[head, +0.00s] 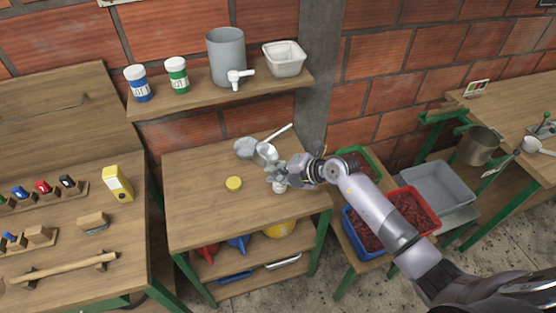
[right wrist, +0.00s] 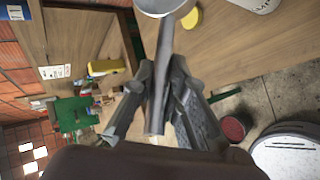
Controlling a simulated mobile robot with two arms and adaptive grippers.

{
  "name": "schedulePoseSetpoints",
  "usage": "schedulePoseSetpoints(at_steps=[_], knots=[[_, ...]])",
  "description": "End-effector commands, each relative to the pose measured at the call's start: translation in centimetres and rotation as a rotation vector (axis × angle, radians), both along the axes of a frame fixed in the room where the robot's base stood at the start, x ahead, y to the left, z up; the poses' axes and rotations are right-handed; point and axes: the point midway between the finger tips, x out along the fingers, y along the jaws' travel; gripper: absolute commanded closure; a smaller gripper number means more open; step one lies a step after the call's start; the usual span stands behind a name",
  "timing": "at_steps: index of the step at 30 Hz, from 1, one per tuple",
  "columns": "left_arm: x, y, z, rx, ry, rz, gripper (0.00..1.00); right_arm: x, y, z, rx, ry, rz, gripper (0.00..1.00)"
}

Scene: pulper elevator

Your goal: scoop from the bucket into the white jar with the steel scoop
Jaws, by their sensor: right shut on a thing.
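My right gripper (head: 272,172) is shut on the handle of the steel scoop (head: 265,151), above the middle table. The handle also shows between the fingers in the right wrist view (right wrist: 160,90), with the round bowl at the top edge. My left gripper is not in view.
A yellow lid (head: 233,184) lies left of the jar. Two labelled jars (head: 177,76) and a white tub (head: 284,59) share the shelf. Red and blue crates (head: 435,226) stand right of the table.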

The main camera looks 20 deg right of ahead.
Motion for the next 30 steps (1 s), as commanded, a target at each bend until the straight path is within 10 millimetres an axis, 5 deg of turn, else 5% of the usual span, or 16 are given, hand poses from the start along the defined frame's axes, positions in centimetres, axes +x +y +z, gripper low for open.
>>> schedulePoseSetpoints(at_steps=[16, 30], knots=[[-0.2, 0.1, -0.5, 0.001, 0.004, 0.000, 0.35, 0.3, 2.4, -1.4, -0.472, 0.039, 0.002, 1.00], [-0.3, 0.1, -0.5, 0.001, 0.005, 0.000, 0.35, 0.3, 2.5, -1.7, -0.543, 0.047, 0.000, 1.00]])
